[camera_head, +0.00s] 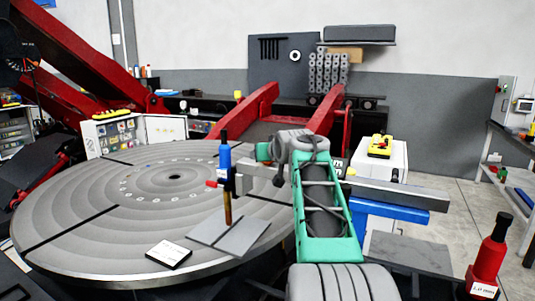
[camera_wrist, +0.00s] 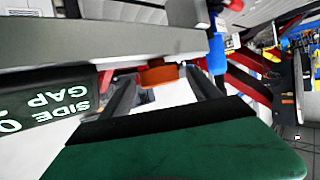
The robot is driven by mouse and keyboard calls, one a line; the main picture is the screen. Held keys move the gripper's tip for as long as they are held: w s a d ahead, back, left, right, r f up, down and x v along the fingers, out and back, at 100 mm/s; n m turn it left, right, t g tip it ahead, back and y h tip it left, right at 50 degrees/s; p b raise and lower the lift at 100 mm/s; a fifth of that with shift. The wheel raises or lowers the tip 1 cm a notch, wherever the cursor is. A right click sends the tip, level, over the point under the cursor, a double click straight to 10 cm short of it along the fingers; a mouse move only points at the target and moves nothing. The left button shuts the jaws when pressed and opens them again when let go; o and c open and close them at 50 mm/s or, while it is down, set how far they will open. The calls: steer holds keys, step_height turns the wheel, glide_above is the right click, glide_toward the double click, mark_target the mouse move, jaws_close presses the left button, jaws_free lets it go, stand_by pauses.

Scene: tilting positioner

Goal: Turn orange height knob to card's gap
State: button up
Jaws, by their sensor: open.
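The orange height knob (camera_wrist: 158,76) shows in the wrist view below a grey bar, between the two dark fingers of my gripper (camera_wrist: 160,88). The fingers are apart; I cannot tell whether either touches the knob. In the head view my own arm hides the knob and fingertips. A white card (camera_head: 168,253) with print too small to read lies on the round table's near edge. A dark panel (camera_wrist: 48,104) reads "SIDE GAP", upside down, its number cut off. The blue torch (camera_head: 225,160) stands upright, its copper-coloured tip over grey plates (camera_head: 228,237).
The large round grey table (camera_head: 95,210) fills the left. A red knob (camera_head: 212,184) sticks out beside the torch. A grey horizontal bar (camera_head: 400,190) runs right from the arm. A red bottle-like object (camera_head: 490,258) with a small label stands at lower right.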

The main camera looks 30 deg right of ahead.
steer(key=shift+w+f, duration=0.1)
steer(key=shift+w, duration=0.2)
steer(key=shift+c, duration=0.2)
steer(key=c, duration=1.3)
steer(key=shift+m+h, duration=0.3)
